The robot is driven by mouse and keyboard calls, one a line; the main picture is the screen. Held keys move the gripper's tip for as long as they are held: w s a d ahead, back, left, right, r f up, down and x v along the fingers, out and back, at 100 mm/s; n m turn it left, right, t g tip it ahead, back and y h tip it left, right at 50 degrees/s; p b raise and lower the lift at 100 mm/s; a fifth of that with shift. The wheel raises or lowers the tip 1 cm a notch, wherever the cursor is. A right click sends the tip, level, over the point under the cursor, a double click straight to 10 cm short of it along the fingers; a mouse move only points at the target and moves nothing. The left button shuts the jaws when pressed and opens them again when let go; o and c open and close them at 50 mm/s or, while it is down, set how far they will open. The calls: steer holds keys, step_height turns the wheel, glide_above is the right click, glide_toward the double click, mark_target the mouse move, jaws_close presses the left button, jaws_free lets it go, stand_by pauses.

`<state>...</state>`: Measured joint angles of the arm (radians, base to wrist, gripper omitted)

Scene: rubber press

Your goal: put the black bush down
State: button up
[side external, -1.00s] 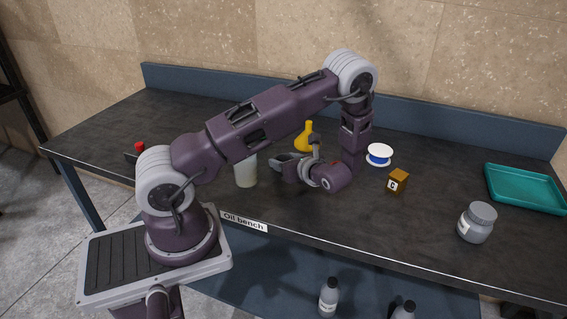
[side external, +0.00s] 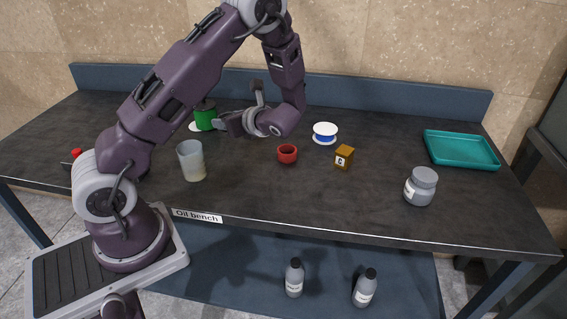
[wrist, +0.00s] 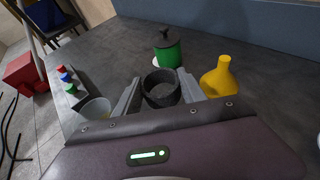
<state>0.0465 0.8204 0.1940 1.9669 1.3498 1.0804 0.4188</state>
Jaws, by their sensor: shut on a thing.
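The black bush (wrist: 161,101) is a short, wide, open ring. In the wrist view it sits between the two grey fingers of my gripper (wrist: 160,88), which is shut on it. Its open top shows; its underside is hidden, so I cannot tell whether it touches the bench. In the side view my gripper (side external: 222,123) is over the back left part of the bench (side external: 255,195), close to the green pot (side external: 205,117). The bush cannot be made out in that view.
The green pot stands on a white disc just beyond the bush. A yellow bottle (wrist: 217,80) is right of it, a beaker (side external: 191,162) nearer the front. A red cup (side external: 288,154), spool (side external: 325,134), brown block (side external: 344,158), grey jar (side external: 421,187) and teal tray (side external: 461,151) stand rightward.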

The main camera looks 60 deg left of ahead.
steer(key=w+d+m+t, duration=0.4)
steer(key=w+d, duration=0.4)
steer(key=d, duration=0.3)
steer(key=m+t+h, duration=0.3)
steer(key=m+t, duration=0.1)
steer(key=t, duration=0.1)
glide_above(326, 193)
step_height(326, 193, down, 10)
steer(key=shift+r, duration=0.1)
steer(key=o, duration=1.3)
steer(key=shift+o, duration=0.2)
